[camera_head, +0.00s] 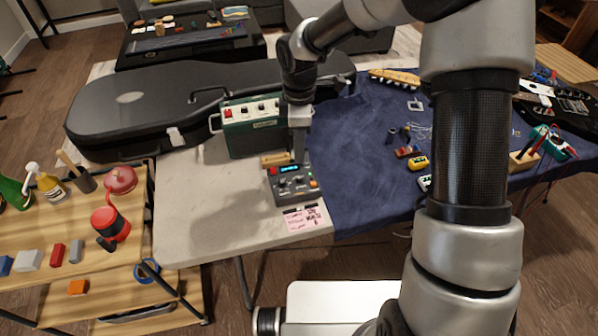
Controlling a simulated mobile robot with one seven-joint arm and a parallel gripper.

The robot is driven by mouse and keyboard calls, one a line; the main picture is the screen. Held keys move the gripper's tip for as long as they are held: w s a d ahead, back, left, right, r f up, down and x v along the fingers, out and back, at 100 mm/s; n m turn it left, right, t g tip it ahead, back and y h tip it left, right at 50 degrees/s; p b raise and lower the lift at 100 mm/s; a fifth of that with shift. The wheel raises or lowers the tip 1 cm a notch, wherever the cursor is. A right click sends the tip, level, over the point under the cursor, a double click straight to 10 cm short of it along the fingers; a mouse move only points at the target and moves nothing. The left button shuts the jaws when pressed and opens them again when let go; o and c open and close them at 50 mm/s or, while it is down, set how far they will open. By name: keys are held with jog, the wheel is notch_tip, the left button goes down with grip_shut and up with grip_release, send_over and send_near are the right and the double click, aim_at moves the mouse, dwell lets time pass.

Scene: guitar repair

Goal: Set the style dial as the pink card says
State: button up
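A dark grey pedal unit (293,190) with a small blue-lit display, several knobs and coloured buttons lies on the bare part of the table. The style dial cannot be singled out among the small knobs. A pink card (308,219) with dark handwriting lies just in front of the unit; its words are too small to read surely. My gripper (298,157) points down at the back edge of the unit, over or just behind its display. Its fingers look like one narrow piece, so their opening and any contact are unclear.
A green amplifier (252,138) stands directly behind the unit, left of my gripper. A black guitar case (165,105) lies behind it. A blue cloth (350,150) with small pedals and parts covers the right side. The table's front left (200,215) is clear.

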aim_at(299, 178)
notch_tip(299, 178, down, 11)
jog(key=shift+f+b, duration=0.1)
jog(key=shift+b, duration=0.5)
grip_shut()
